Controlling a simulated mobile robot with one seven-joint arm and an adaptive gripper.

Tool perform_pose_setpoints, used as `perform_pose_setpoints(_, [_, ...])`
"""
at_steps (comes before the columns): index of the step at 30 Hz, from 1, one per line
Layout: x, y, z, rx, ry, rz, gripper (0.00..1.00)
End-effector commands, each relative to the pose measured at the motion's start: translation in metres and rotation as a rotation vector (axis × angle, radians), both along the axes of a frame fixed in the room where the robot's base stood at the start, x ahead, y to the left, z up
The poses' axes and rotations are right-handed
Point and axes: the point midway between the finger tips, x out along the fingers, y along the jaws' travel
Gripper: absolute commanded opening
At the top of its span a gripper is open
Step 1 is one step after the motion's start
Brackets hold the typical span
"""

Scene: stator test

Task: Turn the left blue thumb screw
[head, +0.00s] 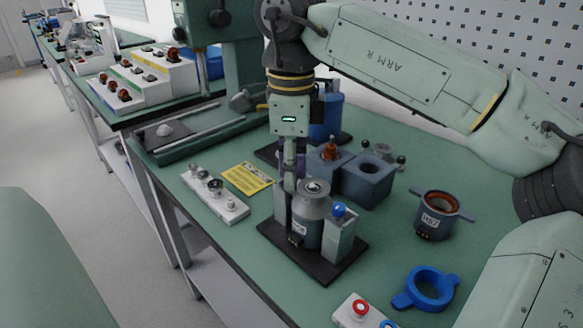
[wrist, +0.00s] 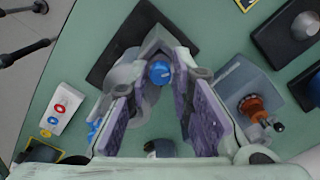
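The fixture, a black base (head: 325,262) with grey posts, holds a grey stator housing (head: 311,218) upright. A blue thumb screw (head: 338,210) tops its right post. My gripper (head: 289,185) points down over the left post and hides that post's top in the head view. In the wrist view my gripper (wrist: 158,68) is open, its purple-padded fingers apart. A blue thumb screw (wrist: 159,72) shows between the fingertips; from the arm's position it appears to be the left one. I cannot tell whether the fingers touch it.
Blue-grey blocks (head: 368,180) stand behind the fixture. A second stator (head: 437,215) and a blue ring (head: 430,288) lie to the right. A white strip with knobs (head: 214,193) and a yellow card (head: 247,178) lie left. A button box (head: 360,312) is at the front.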

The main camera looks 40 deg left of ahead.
Motion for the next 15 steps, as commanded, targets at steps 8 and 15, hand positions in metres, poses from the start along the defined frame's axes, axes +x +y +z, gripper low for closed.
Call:
perform_pose_setpoints(8, [0.0, 0.0001, 0.0002, 0.0, 0.0, 0.0, 0.0])
perform_pose_setpoints(15, [0.0001, 0.0001, 0.0003, 0.0, 0.0, -0.001, 0.0])
